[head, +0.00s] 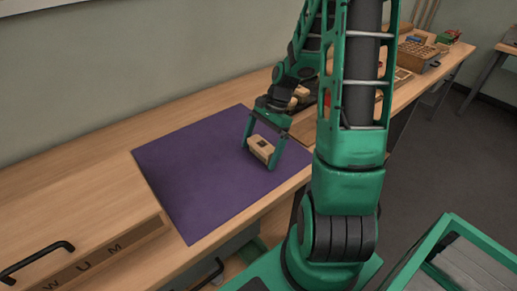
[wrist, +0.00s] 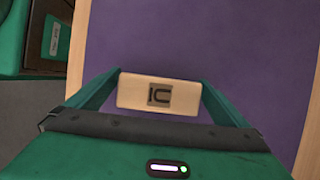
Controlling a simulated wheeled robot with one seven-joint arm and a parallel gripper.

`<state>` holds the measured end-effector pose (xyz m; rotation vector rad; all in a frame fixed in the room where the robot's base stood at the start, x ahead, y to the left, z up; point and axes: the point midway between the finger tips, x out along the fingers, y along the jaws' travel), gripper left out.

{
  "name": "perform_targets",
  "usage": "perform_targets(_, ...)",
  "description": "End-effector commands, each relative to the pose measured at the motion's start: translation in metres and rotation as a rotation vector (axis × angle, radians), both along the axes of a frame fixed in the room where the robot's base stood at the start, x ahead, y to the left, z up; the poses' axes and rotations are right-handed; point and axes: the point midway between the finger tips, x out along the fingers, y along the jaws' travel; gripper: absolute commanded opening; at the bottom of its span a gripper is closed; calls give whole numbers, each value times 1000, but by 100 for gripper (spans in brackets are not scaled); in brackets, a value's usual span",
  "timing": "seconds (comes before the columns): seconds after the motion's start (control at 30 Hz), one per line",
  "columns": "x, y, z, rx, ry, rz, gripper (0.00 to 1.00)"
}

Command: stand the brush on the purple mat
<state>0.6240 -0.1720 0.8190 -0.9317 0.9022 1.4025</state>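The brush (head: 262,149) shows as a pale wooden block with a dark square mark on top. It also shows in the wrist view (wrist: 160,95), lying crosswise between my fingertips. My gripper (head: 260,152) is shut on it, with one green finger against each end. The purple mat (head: 190,165) lies flat on the bench, and the brush is over its right part. I see no bristles; the underside of the block is hidden. I cannot tell whether it touches the mat or is just above it.
A wooden box with letters (head: 110,250) and a black handle stands at the front left. Behind my arm are wooden pieces and a compartmented wooden tray (head: 418,52) further along the bench. The left and middle of the mat are clear.

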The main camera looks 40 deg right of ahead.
Motion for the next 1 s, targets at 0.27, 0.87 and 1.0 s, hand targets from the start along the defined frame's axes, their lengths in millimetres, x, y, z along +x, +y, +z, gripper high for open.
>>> perform_targets(0.27,0,-1,3,-1,-1,0,100)
perform_targets(0.87,2,-40,94,-2,-2,-3,100)
perform_targets(1.0,2,-45,107,-1,-2,-3,100)
